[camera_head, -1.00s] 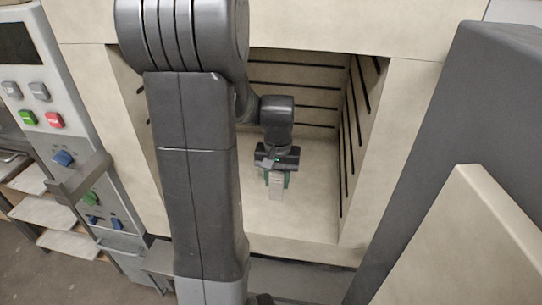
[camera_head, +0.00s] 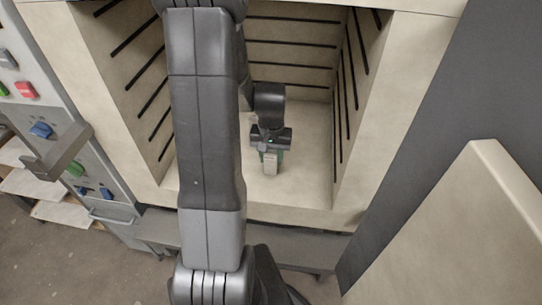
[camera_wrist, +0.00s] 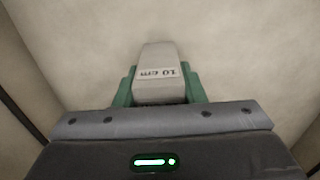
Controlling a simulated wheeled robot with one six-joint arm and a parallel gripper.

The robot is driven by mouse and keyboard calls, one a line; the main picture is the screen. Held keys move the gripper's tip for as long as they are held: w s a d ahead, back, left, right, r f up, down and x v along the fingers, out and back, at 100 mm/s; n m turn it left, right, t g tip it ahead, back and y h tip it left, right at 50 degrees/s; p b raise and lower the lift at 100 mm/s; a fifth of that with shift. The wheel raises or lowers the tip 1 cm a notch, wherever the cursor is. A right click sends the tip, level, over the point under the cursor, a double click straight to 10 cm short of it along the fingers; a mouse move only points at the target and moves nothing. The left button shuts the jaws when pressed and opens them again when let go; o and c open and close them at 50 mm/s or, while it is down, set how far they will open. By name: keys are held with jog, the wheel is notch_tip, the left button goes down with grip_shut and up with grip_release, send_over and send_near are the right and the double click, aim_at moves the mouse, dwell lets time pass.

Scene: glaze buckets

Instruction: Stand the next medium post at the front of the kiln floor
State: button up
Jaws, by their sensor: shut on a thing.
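My gripper (camera_head: 271,157) is inside the kiln, low over the kiln floor (camera_head: 300,180), near its front. It is shut on a pale grey post (camera_head: 270,163). In the wrist view the post (camera_wrist: 160,62) is marked "10 cm" and sits between the green fingers of my gripper (camera_wrist: 158,88). The post looks upright in the head view. I cannot tell whether its foot touches the floor. My arm hides the left part of the kiln floor. No other post shows in these views.
The kiln walls have dark grooves, and the right wall (camera_head: 348,110) is close to my gripper. The kiln's front sill (camera_head: 290,213) lies just before the floor.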

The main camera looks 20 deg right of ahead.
jog(key=shift+f, duration=0.2)
jog(key=shift+f, duration=0.15)
jog(key=o, duration=1.2)
notch_tip(320, 180, up, 13)
jog(key=shift+f+p, duration=0.2)
jog(key=shift+p, duration=0.15)
